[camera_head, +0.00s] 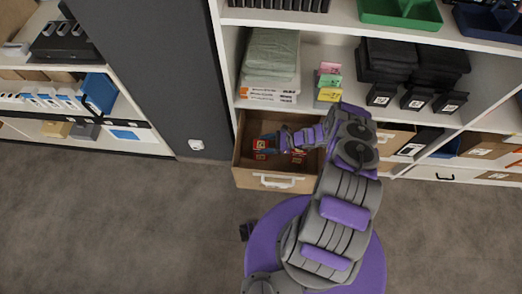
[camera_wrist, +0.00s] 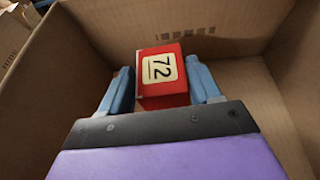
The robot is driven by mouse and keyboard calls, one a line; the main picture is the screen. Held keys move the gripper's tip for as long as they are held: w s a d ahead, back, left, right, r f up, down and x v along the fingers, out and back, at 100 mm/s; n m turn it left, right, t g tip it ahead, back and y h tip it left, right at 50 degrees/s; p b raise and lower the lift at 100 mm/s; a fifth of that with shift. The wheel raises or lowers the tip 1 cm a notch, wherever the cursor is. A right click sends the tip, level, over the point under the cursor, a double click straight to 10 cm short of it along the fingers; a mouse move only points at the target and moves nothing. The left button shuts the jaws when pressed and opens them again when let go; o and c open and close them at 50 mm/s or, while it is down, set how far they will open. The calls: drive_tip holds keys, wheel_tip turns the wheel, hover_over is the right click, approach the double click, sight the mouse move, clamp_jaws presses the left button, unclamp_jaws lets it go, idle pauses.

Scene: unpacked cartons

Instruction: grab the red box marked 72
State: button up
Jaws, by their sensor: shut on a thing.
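The red box marked 72 (camera_wrist: 161,75) is between the blue fingers of my gripper (camera_wrist: 161,88) in the wrist view. Its pale label with a black 72 faces the camera. My gripper is shut on it, one finger at each side. Brown carton walls (camera_wrist: 205,22) surround them. In the head view my gripper (camera_head: 264,145) reaches into an open carton drawer (camera_head: 265,178) with a white handle. Small red boxes show there near the fingers, but their marks are too small to read.
The drawer stands pulled out from the lower part of a white shelf unit (camera_head: 330,108). A dark pillar (camera_head: 180,70) stands left.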

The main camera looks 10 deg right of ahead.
drive_tip(key=c, duration=0.7)
drive_tip(key=shift+r, duration=0.1)
